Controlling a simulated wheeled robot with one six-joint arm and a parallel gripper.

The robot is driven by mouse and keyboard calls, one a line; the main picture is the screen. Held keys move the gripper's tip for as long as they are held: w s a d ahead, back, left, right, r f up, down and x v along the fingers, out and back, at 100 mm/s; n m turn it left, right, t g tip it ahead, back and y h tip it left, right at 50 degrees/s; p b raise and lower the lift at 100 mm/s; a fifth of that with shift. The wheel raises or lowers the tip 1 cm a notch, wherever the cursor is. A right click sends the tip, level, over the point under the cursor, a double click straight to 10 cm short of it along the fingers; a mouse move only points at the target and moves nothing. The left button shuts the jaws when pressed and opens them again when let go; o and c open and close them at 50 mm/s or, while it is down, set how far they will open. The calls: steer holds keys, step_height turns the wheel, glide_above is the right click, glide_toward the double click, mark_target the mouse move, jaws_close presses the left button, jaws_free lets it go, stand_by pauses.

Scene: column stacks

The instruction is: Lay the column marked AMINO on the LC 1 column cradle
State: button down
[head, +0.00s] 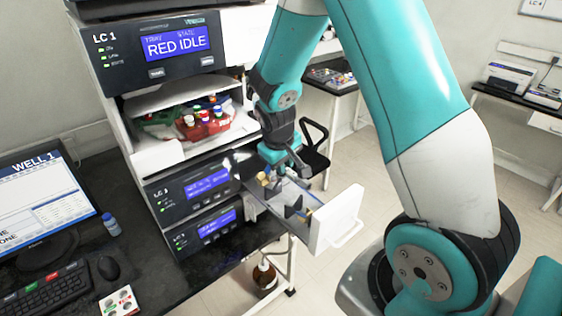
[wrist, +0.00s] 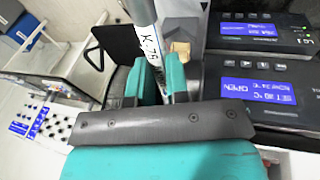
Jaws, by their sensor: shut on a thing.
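My gripper (head: 284,160) is over the open drawer of the LC 1 stack. In the wrist view its teal fingers (wrist: 160,85) are shut on a slim silver column (wrist: 142,12) with a white label. The label's visible part seems to read "K-75"; I cannot read AMINO. The pulled-out drawer (head: 336,218) has a white front with a handle. Dark upright holders of the cradle (head: 292,207) stand in its tray. Whether the column touches them cannot be told, since my gripper hides much of it.
The LC 1 unit (head: 165,47) tops the stack, above a shelf with several capped bottles (head: 205,120). Two lower modules (head: 205,185) with lit screens stand beside the drawer. A monitor (head: 45,205) and keyboard (head: 45,295) are at left. A brown bottle (head: 264,275) stands low down.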

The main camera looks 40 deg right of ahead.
steer(key=b, duration=0.7)
glide_above(283, 205)
steer(key=shift+a+f, duration=0.1)
steer(key=shift+f, duration=4.45)
steer(key=shift+s, duration=0.1)
steer(key=c, duration=1)
jaws_free()
steer(key=b+v, duration=0.2)
steer(key=v, duration=1.5)
steer(key=shift+a+r, duration=0.15)
steer(key=s+a+n+y, duration=0.2)
steer(key=s+a, duration=0.4)
steer(key=s+a+n+g+y, duration=0.1)
steer(key=s+a+n+y, duration=0.1)
steer(key=s+a, duration=0.4)
steer(key=s+a+n+y+b, duration=0.1)
steer(key=s+a+n+y, duration=0.1)
steer(key=s+a, duration=0.4)
steer(key=shift+s+a+r+g+y, duration=0.15)
steer(key=shift+s+g+y, duration=0.25)
steer(key=shift+s, duration=0.35)
